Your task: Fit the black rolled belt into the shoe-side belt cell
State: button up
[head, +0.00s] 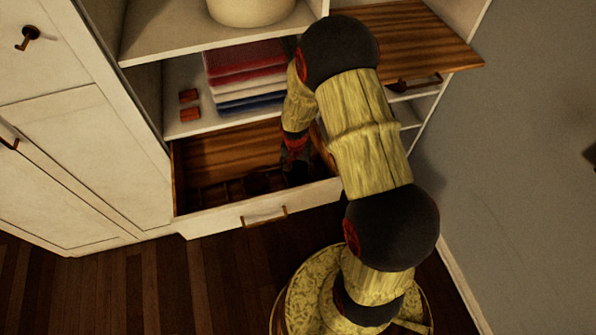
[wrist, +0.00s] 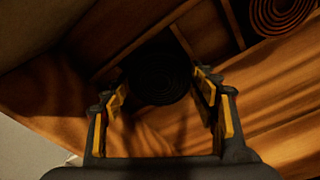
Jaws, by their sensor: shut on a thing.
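The black rolled belt (wrist: 158,76) shows in the wrist view as a dark spiral coil between my gripper's fingertips (wrist: 161,88). My gripper is shut on it. In the head view my gripper (head: 294,160) reaches down into the open drawer (head: 225,150), and the belt cannot be made out in the shadow. In the wrist view the coil appears over thin wooden dividers (wrist: 181,42) that mark off cells. Whether it hangs above a cell or sits partly in one cannot be told. The coil hides what lies behind it.
A brown rolled belt (wrist: 284,12) lies in a cell at the wrist view's top right. The drawer front (head: 250,207) and its wooden sides close around my gripper. A wooden board (head: 420,38) juts out at right.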

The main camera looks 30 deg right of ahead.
jog(key=shift+f, duration=0.55)
jog(key=shift+f, duration=0.15)
jog(key=o, duration=1.4)
notch_tip(320, 180, up, 12)
jog(key=a+p, duration=0.1)
jog(key=p, duration=0.4)
notch_tip(320, 180, up, 14)
jog(key=n+t, duration=0.2)
send_over(297, 173)
jog(key=a, duration=0.3)
jog(key=s+a+r+n+t, duration=0.1)
jog(key=s+a+r+n, duration=0.1)
jog(key=s+r, duration=0.4)
jog(key=s+a+r+n+t, duration=0.1)
jog(key=s+a+r+n, duration=0.2)
jog(key=s+r, duration=0.3)
jog(key=s+a+r+n+y, duration=0.1)
jog(key=s+a+r+n, duration=0.1)
jog(key=s+a+r, duration=0.3)
jog(key=shift+s+r+n+t, duration=0.2)
jog(key=shift+s+r, duration=0.3)
jog(key=shift+r, duration=0.2)
jog(key=shift+s+r+n+t, duration=0.2)
jog(key=shift+s+r, duration=0.25)
jog(key=shift+r, duration=0.25)
